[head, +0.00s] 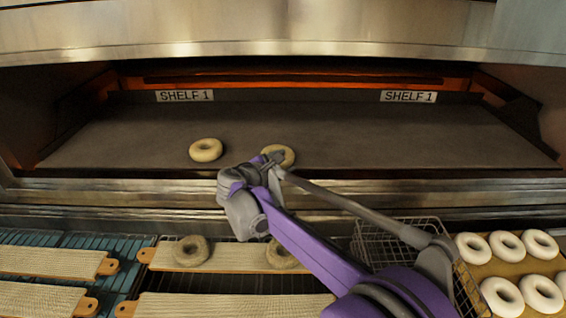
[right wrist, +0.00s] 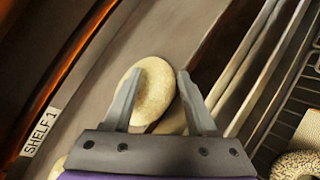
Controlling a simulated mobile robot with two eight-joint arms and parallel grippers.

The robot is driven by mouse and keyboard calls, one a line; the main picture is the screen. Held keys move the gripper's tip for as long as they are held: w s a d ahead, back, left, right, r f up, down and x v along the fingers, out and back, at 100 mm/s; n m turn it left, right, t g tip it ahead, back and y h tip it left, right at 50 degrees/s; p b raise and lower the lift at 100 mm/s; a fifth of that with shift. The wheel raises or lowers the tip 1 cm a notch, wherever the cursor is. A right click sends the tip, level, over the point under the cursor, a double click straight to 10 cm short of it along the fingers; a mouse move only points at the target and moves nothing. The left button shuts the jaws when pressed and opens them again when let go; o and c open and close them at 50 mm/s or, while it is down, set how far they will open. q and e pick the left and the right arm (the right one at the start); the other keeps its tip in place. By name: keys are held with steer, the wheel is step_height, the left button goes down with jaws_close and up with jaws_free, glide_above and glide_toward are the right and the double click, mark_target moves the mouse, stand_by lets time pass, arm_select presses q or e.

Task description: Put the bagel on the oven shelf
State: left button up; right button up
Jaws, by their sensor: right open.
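One pale bagel (head: 206,150) lies flat on the dark oven shelf (head: 330,128), left of middle. A second bagel (head: 286,154) is at the shelf's front part, to the right of the first, and my right gripper partly hides it. My right gripper (head: 272,162) reaches over the oven's front edge to this bagel. In the right wrist view the gripper (right wrist: 159,76) is open, and the bagel (right wrist: 152,92) shows between and beyond its two fingers. Whether the fingers touch it I cannot tell. My left gripper is not in view.
One holds a seeded-looking bagel (head: 191,250) and another (head: 279,255) partly behind my arm. A wire basket (head: 372,240) and a tray (head: 478,272) with several pale bagels stand right. The shelf's right half is clear.

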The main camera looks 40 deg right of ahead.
steer(key=shift+r, duration=0.4)
steer(key=v, duration=1.2)
